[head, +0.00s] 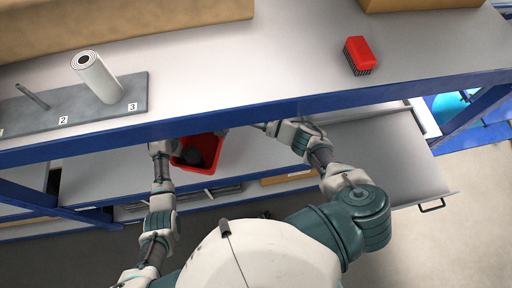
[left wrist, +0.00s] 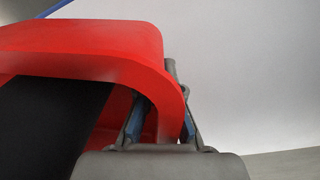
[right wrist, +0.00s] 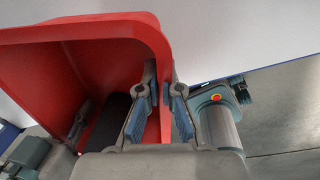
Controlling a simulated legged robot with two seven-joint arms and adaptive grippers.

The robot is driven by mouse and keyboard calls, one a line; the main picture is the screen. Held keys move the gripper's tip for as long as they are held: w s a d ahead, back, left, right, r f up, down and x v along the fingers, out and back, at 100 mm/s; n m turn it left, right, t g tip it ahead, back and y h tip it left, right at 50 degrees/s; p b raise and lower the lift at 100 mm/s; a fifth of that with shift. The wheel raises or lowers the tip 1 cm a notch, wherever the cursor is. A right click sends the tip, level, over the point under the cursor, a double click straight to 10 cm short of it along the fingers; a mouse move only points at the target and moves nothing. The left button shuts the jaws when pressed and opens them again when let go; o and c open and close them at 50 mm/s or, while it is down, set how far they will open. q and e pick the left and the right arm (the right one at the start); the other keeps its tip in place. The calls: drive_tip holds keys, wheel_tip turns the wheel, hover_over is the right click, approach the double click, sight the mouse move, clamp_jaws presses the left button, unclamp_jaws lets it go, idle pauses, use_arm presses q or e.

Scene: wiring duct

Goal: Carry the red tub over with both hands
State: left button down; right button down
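The red tub (head: 207,168) is below the front edge of the upper shelf, which hides its far part. Dark contents (head: 203,148) show inside it. My left gripper (head: 168,149) is at the tub's left side. In the left wrist view its fingers (left wrist: 161,122) straddle the red wall (left wrist: 90,38), one inside and one outside, closed in on it. My right gripper (head: 262,128) comes from the right. In the right wrist view its fingers (right wrist: 163,98) pinch the opposite wall (right wrist: 143,35) the same way. I cannot tell whether the tub rests on the lower shelf.
The upper shelf (head: 230,75) with a blue front edge overhangs the tub. A grey drawer (head: 385,160) is pulled out at right.

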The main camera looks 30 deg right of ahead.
sight(209, 146)
use_arm(q)
drive_tip(key=shift+a, duration=0.15)
